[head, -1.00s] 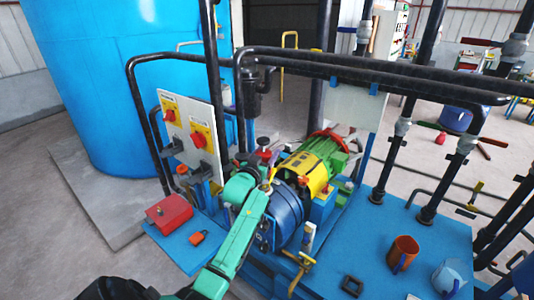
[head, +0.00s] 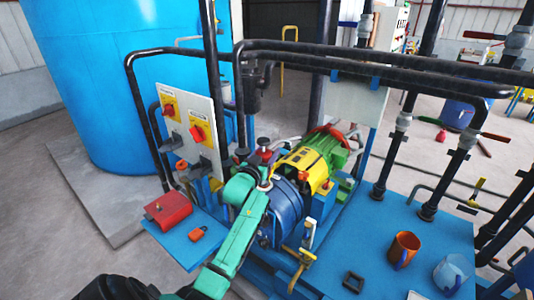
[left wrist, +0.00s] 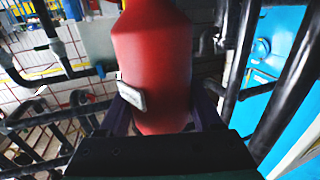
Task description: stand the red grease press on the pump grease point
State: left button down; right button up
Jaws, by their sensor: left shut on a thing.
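The red grease press (left wrist: 152,60) fills the middle of the left wrist view, a fat red body with a small pale label. My left gripper (left wrist: 165,118) is shut on it, one dark finger on each side. In the head view a small red part, probably the press (head: 265,154), shows beyond my green left wrist. The left gripper (head: 262,168) there is over the near side of the pump, mostly hidden by the wrist. The blue pump casing (head: 284,212) is beside it. I cannot make out the grease point or whether the press touches it. My right gripper is not in view.
Black pipes (head: 360,66) cross behind and above the pump. A switch panel (head: 188,125) stands left, with a red box (head: 168,209) and an orange padlock (head: 197,234) below. An orange mug (head: 403,249) and a pale mug (head: 451,272) stand on the right deck.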

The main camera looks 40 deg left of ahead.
pick_arm(q)
jog(key=shift+f, duration=0.1)
grip_release()
jog(key=shift+s+d+f, duration=0.1)
jog(key=shift+s, duration=0.2)
jog(key=b+v, duration=0.2)
jog(key=v, duration=1.2)
jog(key=shift+b, duration=0.3)
